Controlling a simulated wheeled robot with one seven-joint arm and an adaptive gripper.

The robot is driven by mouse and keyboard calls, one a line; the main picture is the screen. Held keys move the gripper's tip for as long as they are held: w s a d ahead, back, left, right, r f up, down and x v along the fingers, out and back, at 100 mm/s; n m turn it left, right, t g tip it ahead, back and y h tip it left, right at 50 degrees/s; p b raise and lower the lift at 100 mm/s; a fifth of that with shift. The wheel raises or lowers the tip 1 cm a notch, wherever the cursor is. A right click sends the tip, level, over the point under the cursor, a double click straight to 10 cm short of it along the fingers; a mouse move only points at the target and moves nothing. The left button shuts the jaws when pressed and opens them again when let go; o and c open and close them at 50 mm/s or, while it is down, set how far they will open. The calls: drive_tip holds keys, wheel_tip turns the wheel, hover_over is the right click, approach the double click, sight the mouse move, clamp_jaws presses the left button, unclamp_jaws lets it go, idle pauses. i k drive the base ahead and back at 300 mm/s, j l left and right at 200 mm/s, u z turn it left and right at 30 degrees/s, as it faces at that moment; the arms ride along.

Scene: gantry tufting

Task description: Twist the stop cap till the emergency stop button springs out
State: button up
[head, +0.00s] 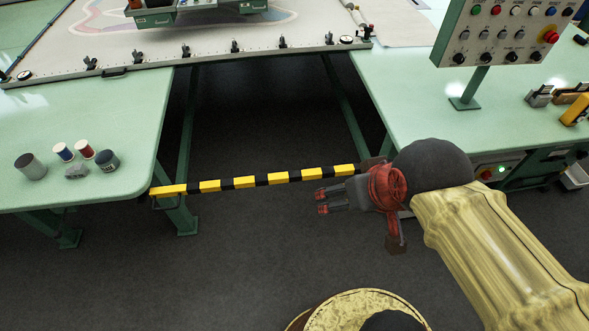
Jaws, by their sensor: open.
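The emergency stop button (551,37) is a red mushroom cap with some yellow around its base. It sits at the lower right of a tilted grey control panel (482,47) in the upper right of the head view. Whether the cap is pressed in or out is too small to tell. My gripper (319,200) is open and empty. It points left, just below the yellow-and-black bar, well to the left of and below the button. Nothing is touching the cap.
The panel stands on a green post on the right table (400,90). A striped bar (270,178) spans the gap between the tables. Spools and small jars (83,148) stand on the left table (60,115). Small tools lie at the right edge. The dark floor (250,250) is open.

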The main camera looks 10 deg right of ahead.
sight(550, 34)
drive_tip(key=z, duration=1.75)
drive_tip(key=i+l+u, duration=0.25)
drive_tip(key=i+l, duration=0.25)
drive_tip(key=l, duration=0.25)
drive_tip(key=i+l+u, duration=0.15)
drive_tip(key=l, duration=0.25)
drive_tip(key=i+l+u, duration=0.15)
drive_tip(key=i+l, duration=0.2)
drive_tip(key=i+l+u, duration=0.1)
drive_tip(key=l, duration=0.45)
drive_tip(key=i+l+u, duration=0.15)
drive_tip(key=l, duration=0.35)
drive_tip(key=i+l+u, duration=0.15)
drive_tip(key=l, duration=0.3)
drive_tip(key=i+l+u, duration=0.1)
drive_tip(key=l, duration=0.45)
drive_tip(key=i, duration=0.1)
